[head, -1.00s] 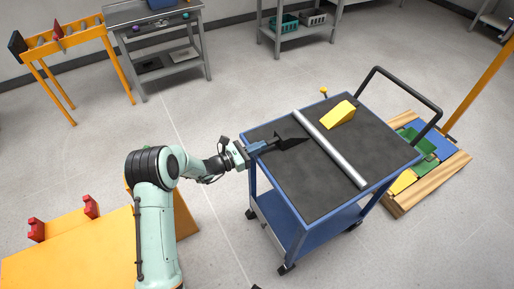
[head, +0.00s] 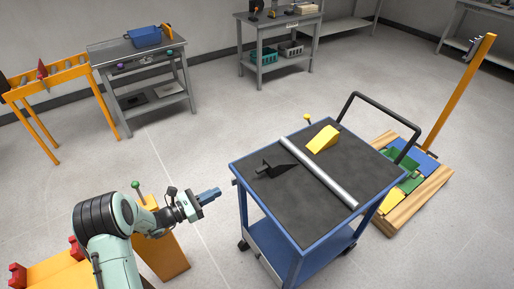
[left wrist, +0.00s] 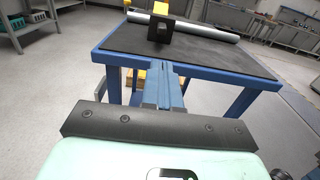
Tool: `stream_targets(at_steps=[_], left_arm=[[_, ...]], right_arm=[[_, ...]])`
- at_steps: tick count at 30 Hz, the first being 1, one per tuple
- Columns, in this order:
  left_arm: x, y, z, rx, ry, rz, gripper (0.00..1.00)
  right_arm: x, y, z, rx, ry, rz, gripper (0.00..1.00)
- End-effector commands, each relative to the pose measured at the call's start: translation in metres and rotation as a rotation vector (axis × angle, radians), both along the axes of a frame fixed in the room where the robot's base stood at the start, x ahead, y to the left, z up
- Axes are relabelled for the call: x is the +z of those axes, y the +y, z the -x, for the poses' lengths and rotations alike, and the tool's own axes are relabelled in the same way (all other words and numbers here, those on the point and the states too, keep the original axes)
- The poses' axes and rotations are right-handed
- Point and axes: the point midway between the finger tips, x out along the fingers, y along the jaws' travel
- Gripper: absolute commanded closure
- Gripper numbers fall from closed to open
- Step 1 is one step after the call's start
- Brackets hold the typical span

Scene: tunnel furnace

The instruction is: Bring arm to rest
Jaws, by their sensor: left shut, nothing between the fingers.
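My left gripper (head: 209,195) is shut and empty, in the air just left of the blue cart (head: 238,170), apart from it. My left arm comes in from the lower left. In the left wrist view the blue fingers (left wrist: 163,82) are together and point towards the cart (left wrist: 245,98). My right gripper is not in view.
An orange stand with a green knob (head: 160,250) is close below my left forearm. A grey bench with a blue bin (head: 144,37) and an orange rack (head: 45,80) stand at the back left. A wooden-framed pallet (head: 415,205) lies right of the cart. Floor between is clear.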

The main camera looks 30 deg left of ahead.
Motion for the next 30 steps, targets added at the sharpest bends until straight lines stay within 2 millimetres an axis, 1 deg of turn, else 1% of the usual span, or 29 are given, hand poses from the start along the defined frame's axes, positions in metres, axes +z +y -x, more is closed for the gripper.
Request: stream_targets(at_steps=[5,8,11,13,14,15,17,18,20,21,23,24,25,27,29,30], left_arm=[[-0.001,-0.001,0.000,-0.004,0.005,-0.001,1.00],[-0.013,-0.015,0.003,-0.040,0.051,-0.013,1.00],[-0.043,-0.049,0.014,-0.136,0.161,-0.058,1.00],[-0.072,-0.082,0.031,-0.245,0.265,-0.113,1.00],[-0.085,-0.098,0.041,-0.300,0.311,-0.146,1.00],[-0.102,-0.118,0.057,-0.381,0.368,-0.195,1.00],[-0.126,-0.147,0.085,-0.514,0.444,-0.279,1.00],[-0.140,-0.164,0.107,-0.609,0.486,-0.345,1.00],[-0.159,-0.187,0.143,-0.768,0.531,-0.461,1.00],[-0.169,-0.200,0.169,-0.886,0.546,-0.553,1.00],[-0.182,-0.212,0.205,-1.065,0.533,-0.703,1.00],[-0.188,-0.217,0.225,-1.178,0.501,-0.810,1.00],[-0.192,-0.220,0.238,-1.259,0.464,-0.889,1.00],[-0.197,-0.224,0.260,-1.423,0.342,-1.068,1.00],[-0.199,-0.228,0.268,-1.529,0.208,-1.207,1.00],[-0.198,-0.232,0.271,-1.581,0.112,-1.288,1.00]], right_arm=[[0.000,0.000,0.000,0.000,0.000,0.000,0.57],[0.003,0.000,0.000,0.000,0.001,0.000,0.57],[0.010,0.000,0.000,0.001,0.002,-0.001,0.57],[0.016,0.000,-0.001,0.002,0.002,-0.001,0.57],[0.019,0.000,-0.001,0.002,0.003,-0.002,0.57],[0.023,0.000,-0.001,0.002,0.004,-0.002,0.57],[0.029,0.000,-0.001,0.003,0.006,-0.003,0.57],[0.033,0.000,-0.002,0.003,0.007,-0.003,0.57],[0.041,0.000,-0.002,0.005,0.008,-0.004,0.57],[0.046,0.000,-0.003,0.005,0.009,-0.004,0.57],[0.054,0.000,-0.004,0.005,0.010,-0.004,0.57],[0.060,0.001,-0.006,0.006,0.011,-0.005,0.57],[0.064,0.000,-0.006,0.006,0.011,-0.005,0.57],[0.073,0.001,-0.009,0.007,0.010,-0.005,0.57],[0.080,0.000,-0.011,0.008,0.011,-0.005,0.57],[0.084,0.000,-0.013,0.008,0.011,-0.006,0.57]])
